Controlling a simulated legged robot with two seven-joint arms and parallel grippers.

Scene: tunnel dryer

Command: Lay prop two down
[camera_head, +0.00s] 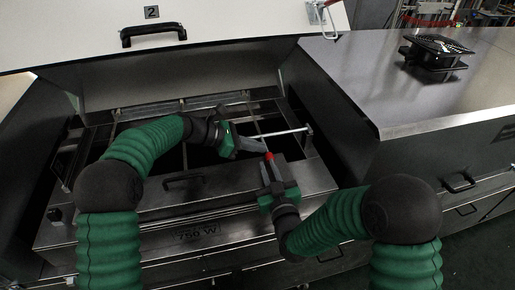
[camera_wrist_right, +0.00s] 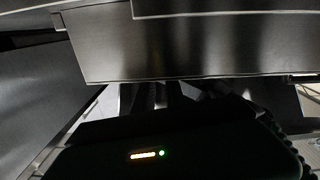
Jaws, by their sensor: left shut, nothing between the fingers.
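A thin pale rod (camera_head: 288,133), which may be prop two, lies nearly level across the open bay under the raised lid marked 2 (camera_head: 150,38). Its right end meets a small upright bracket at the bay's right side. My left gripper (camera_head: 262,147) is shut and empty, its fingers pointing right, just in front of the rod. My right gripper (camera_head: 268,162) points up from the front edge of the bay. The right wrist view is too dark to show the fingertips clearly.
A steel front panel with a handle (camera_head: 184,178) lies below my arms. A black device (camera_head: 436,55) sits on the steel top at right.

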